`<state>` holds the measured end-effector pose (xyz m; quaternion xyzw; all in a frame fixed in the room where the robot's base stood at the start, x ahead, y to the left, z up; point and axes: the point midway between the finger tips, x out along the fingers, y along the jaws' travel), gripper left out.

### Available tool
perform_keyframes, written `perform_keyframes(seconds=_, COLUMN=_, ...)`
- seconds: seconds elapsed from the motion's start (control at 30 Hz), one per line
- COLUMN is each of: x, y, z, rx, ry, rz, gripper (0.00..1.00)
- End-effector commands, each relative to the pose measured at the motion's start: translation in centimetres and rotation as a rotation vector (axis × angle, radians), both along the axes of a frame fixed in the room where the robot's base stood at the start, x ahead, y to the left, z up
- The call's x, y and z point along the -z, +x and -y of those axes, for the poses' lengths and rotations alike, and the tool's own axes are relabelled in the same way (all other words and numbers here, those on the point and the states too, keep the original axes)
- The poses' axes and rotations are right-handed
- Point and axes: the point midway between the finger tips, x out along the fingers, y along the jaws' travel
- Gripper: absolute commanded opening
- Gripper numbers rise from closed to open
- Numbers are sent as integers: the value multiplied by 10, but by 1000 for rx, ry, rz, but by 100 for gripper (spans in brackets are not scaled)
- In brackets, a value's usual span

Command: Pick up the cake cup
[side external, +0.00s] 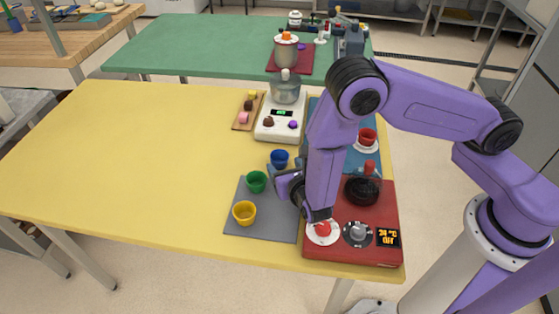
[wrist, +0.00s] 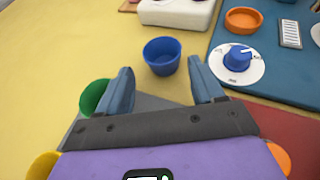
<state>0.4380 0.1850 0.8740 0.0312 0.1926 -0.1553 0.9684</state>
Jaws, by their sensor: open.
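Three small cups that could be the cake cup stand near my gripper. The blue cup (side external: 279,159) is upright just behind the grey mat (side external: 270,226). The green cup (side external: 256,181) and the yellow cup (side external: 244,212) stand on the mat. My gripper (side external: 286,183) is open over the mat's right side, beside the red appliance. In the wrist view, the blue cup (wrist: 162,58) lies ahead, between the lines of the open fingers (wrist: 163,86), with nothing held. The green cup (wrist: 92,96) is partly hidden by the left finger. The yellow cup (wrist: 42,166) shows at the lower left.
The red appliance (side external: 350,249) with knobs and a dark pan (side external: 362,190) stands right of the mat. A blue panel (wrist: 273,78) with a blue knob (wrist: 238,59) is right of the blue cup. A white scale (side external: 268,130) stands behind. The yellow table (side external: 130,160) is clear at left.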

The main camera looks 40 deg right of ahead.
Motion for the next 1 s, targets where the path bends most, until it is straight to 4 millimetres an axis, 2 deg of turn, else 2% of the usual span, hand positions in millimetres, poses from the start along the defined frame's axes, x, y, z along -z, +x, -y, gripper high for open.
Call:
perform_keyframes(seconds=0.27, x=7, y=17, z=7, rx=1, ry=0, rz=0, gripper=67)
perform_keyframes(seconds=0.6, x=20, y=55, z=22, rx=1, ry=0, rz=-1, gripper=67)
perform_keyframes(seconds=0.9, x=22, y=59, z=23, rx=0, ry=-1, rz=0, gripper=67)
perform_keyframes(seconds=0.93, x=22, y=59, z=23, rx=0, ry=-1, rz=0, gripper=64)
perform_keyframes(seconds=1.0, x=22, y=59, z=23, rx=0, ry=-1, rz=0, gripper=41)
